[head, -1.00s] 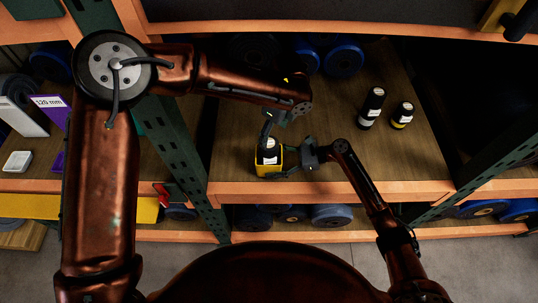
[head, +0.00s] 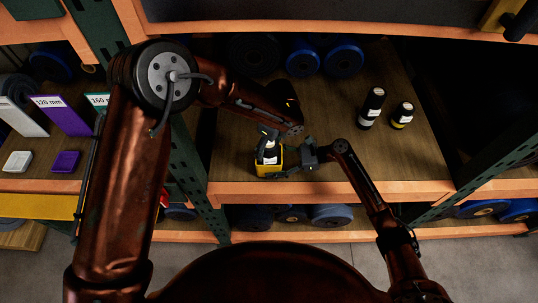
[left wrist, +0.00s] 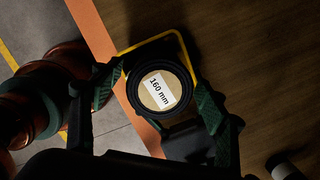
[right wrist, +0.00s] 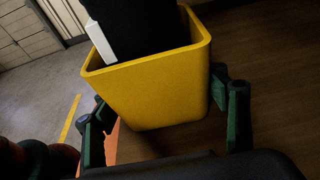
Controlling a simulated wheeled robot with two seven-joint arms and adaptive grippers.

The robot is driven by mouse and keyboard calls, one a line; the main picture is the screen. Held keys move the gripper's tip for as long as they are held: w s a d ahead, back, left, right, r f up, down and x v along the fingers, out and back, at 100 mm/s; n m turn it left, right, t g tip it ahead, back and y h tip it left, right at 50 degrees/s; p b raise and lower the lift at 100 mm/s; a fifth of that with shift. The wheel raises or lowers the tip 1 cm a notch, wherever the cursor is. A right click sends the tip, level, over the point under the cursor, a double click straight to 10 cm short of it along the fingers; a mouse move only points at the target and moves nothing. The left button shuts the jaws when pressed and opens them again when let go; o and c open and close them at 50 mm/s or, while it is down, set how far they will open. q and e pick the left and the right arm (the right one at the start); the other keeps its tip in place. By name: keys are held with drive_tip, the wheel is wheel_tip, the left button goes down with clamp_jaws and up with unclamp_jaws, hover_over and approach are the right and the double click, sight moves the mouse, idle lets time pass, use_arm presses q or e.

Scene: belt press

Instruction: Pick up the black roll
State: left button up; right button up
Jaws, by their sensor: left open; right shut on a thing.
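The black roll (head: 270,154) stands upright in a small yellow bin (head: 268,172) near the shelf's front edge. In the left wrist view the roll's round end (left wrist: 160,92) carries a white "160 mm" label. My left gripper (head: 269,136) is open, above the bin, with one finger on each side of the roll; I cannot tell whether they touch it. My right gripper (head: 290,168) is shut on the yellow bin. The right wrist view shows the bin's wall (right wrist: 150,90) between its fingers, with the roll (right wrist: 140,25) sticking out of the top.
Blue-rimmed rolls (head: 343,60) lie at the back. A green post (head: 195,175) stands left of the shelf.

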use_arm(q)
drive_tip(key=shift+c, duration=0.7)
clamp_jaws()
